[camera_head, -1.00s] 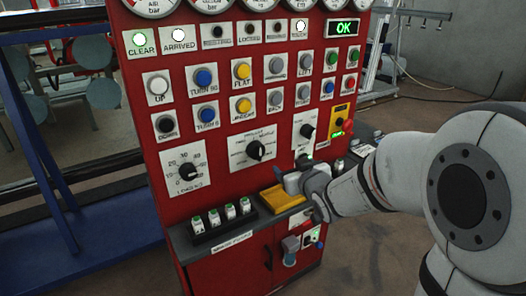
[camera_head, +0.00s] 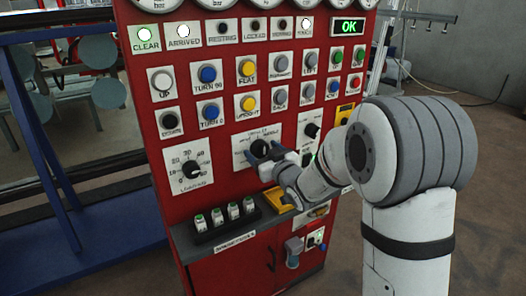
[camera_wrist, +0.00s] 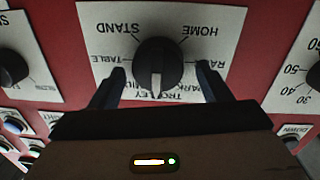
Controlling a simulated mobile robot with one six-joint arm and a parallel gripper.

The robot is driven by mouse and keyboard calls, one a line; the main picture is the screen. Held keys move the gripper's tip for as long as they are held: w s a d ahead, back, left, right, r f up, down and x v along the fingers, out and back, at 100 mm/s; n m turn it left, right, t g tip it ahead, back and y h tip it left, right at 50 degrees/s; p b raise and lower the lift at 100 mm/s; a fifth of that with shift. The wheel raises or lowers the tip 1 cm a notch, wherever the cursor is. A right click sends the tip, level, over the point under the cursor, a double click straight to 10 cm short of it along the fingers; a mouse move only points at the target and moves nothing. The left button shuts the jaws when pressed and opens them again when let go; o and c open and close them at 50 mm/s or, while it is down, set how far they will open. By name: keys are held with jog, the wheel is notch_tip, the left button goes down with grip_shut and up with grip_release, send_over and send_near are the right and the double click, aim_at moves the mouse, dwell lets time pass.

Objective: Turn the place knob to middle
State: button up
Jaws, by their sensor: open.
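The dark round knob (camera_head: 259,148) is on a white label plate in the middle of the red panel. In the wrist view the knob (camera_wrist: 158,66) is upside down, ringed by words such as STAND, HOME, TABLE and TROLLEY. Its white pointer line points down, towards the TROLLEY side. My gripper (camera_head: 268,162) is just in front of the panel at this knob and partly covers its plate. In the wrist view my gripper (camera_wrist: 160,80) is open, one finger on each side of the knob, with gaps to it. I cannot tell whether the tips reach its depth.
A loading dial (camera_head: 190,169) is to the left and another knob (camera_head: 311,131) to the right. Rows of push buttons are above.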

jog(key=c, duration=0.9)
jog(key=shift+a, duration=0.15)
jog(key=shift+c, duration=0.4)
jog(key=shift+m, duration=0.4)
jog(key=m, duration=0.1)
jog(key=m+b, duration=0.1)
jog(key=m, duration=0.1)
jog(key=shift+w+d, duration=0.1)
jog(key=shift+d, duration=0.1)
jog(key=m, duration=0.4)
jog(key=shift+d+m+p, duration=0.1)
jog(key=shift+m+p, duration=0.2)
jog(key=shift+f+m, duration=0.1)
jog(key=shift+m, duration=0.2)
